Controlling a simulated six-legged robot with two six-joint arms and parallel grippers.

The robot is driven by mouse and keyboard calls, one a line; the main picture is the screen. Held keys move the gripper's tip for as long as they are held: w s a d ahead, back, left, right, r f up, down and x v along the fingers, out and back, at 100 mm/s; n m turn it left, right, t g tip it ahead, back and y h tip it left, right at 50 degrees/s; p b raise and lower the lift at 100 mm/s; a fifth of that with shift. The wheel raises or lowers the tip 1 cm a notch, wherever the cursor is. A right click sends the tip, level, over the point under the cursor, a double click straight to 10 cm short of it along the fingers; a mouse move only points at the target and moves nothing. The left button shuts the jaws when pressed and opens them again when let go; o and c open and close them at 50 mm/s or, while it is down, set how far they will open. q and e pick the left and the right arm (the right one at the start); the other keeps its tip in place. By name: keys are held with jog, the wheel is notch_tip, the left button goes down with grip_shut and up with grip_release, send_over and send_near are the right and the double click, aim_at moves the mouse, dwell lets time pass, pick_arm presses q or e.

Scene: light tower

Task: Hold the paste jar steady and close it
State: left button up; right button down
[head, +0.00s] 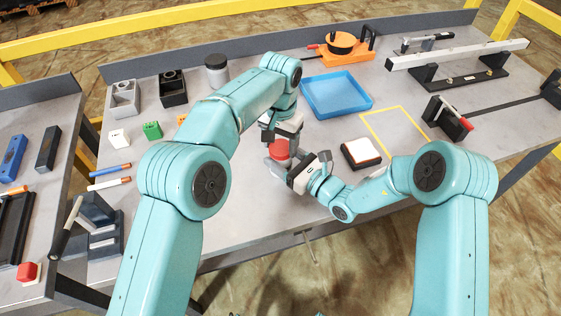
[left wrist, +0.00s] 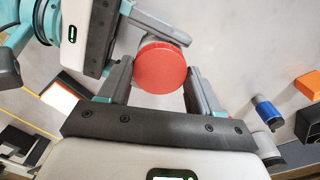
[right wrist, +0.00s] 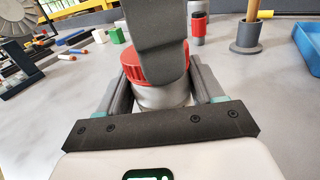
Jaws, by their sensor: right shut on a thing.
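The paste jar (right wrist: 163,96) is a silver-grey cylinder standing on the table. Its ribbed red lid (left wrist: 160,68) sits on top; I cannot tell how tightly. The lid also shows in the head view (head: 279,149), partly covered by my grippers. My right gripper (right wrist: 163,88) is shut on the jar body from the side, below the lid. My left gripper (left wrist: 160,72) is above the jar, pointing down, with its fingers apart on both sides of the lid. I see no clear grip on the lid. One left finger hides part of the lid in the right wrist view.
A blue tray (head: 312,114) lies behind the jar. A white-topped block (head: 361,152) and a yellow-outlined square (head: 398,131) are to the right. A grey canister (head: 217,72) stands behind on the left. The table's front edge is close to the jar.

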pick_arm(q)
jog(key=c, duration=0.6)
jog(key=shift+o, duration=0.2)
jog(key=o, duration=1.2)
jog(key=shift+o, duration=0.2)
jog(key=shift+r, duration=0.1)
notch_tip(320, 180, up, 7)
jog(key=shift+r, duration=0.2)
pick_arm(e)
jog(key=shift+c, duration=0.4)
grip_release()
